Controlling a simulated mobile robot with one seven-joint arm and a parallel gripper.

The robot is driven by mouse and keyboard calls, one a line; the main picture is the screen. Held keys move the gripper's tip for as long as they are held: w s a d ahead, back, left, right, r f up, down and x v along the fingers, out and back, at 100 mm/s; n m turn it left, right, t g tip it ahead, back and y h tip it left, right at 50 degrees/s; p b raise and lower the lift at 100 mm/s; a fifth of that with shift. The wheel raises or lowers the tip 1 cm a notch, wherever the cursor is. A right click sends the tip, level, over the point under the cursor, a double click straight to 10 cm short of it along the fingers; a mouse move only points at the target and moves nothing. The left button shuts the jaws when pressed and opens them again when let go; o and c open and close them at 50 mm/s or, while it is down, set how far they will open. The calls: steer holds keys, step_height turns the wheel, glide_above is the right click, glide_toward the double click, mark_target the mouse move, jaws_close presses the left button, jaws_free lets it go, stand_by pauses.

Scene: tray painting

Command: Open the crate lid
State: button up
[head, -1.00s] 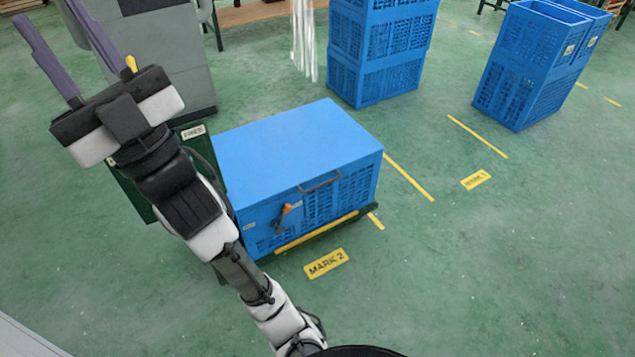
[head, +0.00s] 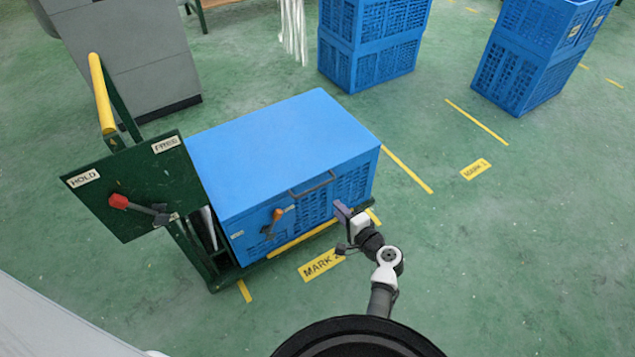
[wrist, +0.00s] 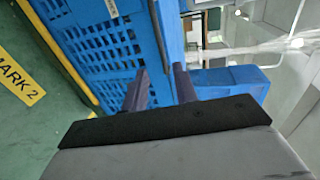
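The blue crate (head: 345,190) sits on a green cart, its flat blue lid (head: 280,140) closed on top. A dark bar handle (head: 312,185) is at the lid's front edge. An orange-tipped latch lever (head: 277,215) is on the crate's front face. My gripper (head: 341,212) is low in front of the crate's right front part, below and right of the handle. In the wrist view its two purple fingers (wrist: 160,90) stand apart with nothing between them, beside the crate's slatted wall (wrist: 105,50).
The cart's green panel (head: 140,185) has a red-knobbed lever (head: 120,201) and HOLD and FREE labels. A yellow push bar (head: 101,95) rises behind it. Stacked blue crates (head: 370,60) stand behind, others (head: 520,70) at right.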

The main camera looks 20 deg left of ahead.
mark_target(316, 187)
steer(key=x, duration=1.3)
steer(key=shift+w+a, duration=0.1)
steer(key=shift+a, duration=0.15)
steer(key=shift+c, duration=0.4)
jaws_close()
